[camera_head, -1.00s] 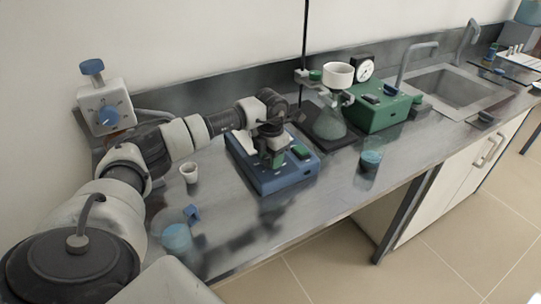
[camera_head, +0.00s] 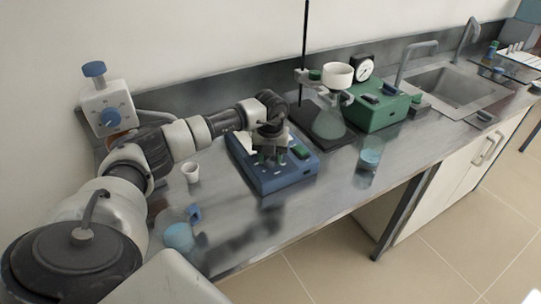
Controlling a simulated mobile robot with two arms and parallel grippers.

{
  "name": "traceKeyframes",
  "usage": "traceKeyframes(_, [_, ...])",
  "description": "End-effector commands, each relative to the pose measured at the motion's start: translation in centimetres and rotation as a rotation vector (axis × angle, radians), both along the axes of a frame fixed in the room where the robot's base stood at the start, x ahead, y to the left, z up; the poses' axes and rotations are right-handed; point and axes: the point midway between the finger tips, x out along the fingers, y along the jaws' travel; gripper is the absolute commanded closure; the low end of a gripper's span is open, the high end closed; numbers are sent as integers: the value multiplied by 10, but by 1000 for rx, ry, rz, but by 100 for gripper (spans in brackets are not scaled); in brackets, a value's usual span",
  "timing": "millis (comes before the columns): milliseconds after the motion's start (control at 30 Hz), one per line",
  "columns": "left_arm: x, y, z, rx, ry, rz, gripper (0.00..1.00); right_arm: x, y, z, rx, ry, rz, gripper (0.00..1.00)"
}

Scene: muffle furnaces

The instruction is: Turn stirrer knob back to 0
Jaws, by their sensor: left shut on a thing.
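The blue stirrer box (camera_head: 285,180) stands on the grey bench in the middle of the view. My left gripper (camera_head: 268,157) points down at the top of this box, with my left arm reaching in from the left. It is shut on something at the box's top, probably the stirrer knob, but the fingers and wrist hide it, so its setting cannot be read. A green button or switch (camera_head: 301,151) shows on the box just right of the gripper. My right gripper is not in view.
A white cup (camera_head: 191,173) and a beaker of blue liquid (camera_head: 179,236) stand left of the box. Another beaker (camera_head: 370,159), a flask (camera_head: 329,122) and a green device (camera_head: 381,112) stand to the right. The bench front between the beakers is clear.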

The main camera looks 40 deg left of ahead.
Motion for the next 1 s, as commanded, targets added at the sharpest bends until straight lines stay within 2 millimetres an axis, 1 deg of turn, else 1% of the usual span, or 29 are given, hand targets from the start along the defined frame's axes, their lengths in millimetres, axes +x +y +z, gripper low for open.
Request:
traceKeyframes(200, [1, 1, 2, 1, -4, 34, 82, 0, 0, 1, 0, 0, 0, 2])
traceKeyframes(567, [1, 1, 2, 1, -4, 39, 82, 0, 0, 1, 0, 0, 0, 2])
traceKeyframes(600, [1, 1, 2, 1, -4, 39, 57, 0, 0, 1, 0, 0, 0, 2])
traceKeyframes(767, [1, 1, 1, 1, -3, 37, 33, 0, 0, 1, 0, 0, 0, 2])
traceKeyframes(1000, [0, 0, 1, 0, -1, 36, 33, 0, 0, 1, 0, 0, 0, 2])
